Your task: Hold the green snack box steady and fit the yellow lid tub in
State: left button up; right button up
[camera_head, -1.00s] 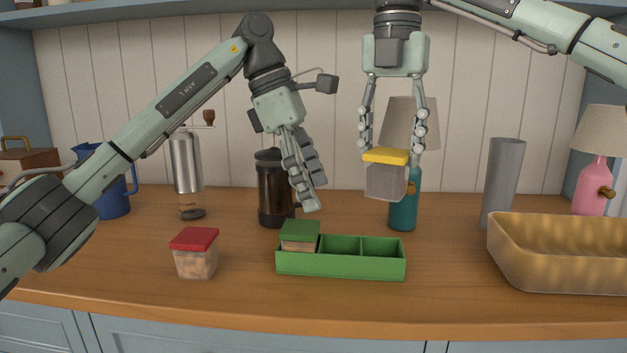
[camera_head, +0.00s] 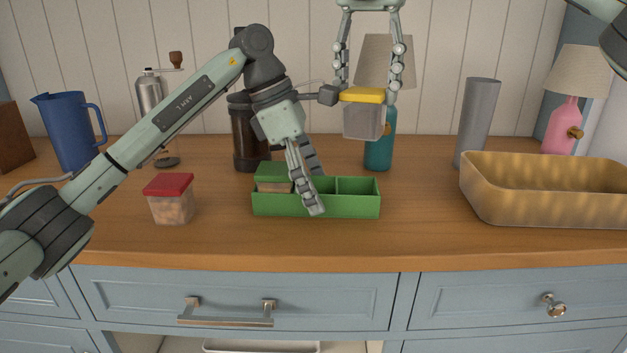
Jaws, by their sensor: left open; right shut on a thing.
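The green snack box (camera_head: 345,209) is a long tray with compartments on the counter. A tub with a green lid (camera_head: 274,176) sits in its left compartment; the right compartment looks empty, and my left arm partly hides the middle. My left gripper (camera_head: 318,192) is open, its fingers pointing down at the box's middle and overlapping its front wall; I cannot tell whether they touch it. My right gripper (camera_head: 368,88) is shut on the yellow lid tub (camera_head: 363,120), which hangs upright above and behind the box's right part.
A red-lidded tub (camera_head: 171,199) stands left of the box. A wide tan basket (camera_head: 540,192) is at the right. Behind are a blue jug (camera_head: 67,133), a dark canister (camera_head: 247,140), a teal bottle lamp (camera_head: 379,154) and a grey cylinder (camera_head: 474,122). The counter before the box is clear.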

aim_at(359, 134)
pick_arm(q)
jog(key=shift+s+d+f, duration=0.15)
jog(key=shift+d+f, duration=0.05)
jog(key=shift+c, duration=0.3)
pick_arm(e)
jog(key=shift+a+r, duration=0.2)
jog(key=shift+a, duration=0.1)
pick_arm(q)
jog(key=shift+d, duration=0.1)
jog(key=c, duration=1.2)
pick_arm(e)
jog(key=shift+s+a, duration=0.1)
jog(key=n, duration=0.4)
jog(key=shift+f, duration=0.1)
pick_arm(q)
jog(key=shift+a, duration=0.25)
pick_arm(e)
jog(key=shift+d+f, duration=0.15)
jog(key=shift+f, duration=0.8)
jog(key=shift+d+f, duration=0.1)
jog(key=shift+f, duration=2.5)
jog(key=shift+a+f, duration=0.15)
jog(key=shift+f, duration=0.3)
jog(key=shift+f, duration=0.75)
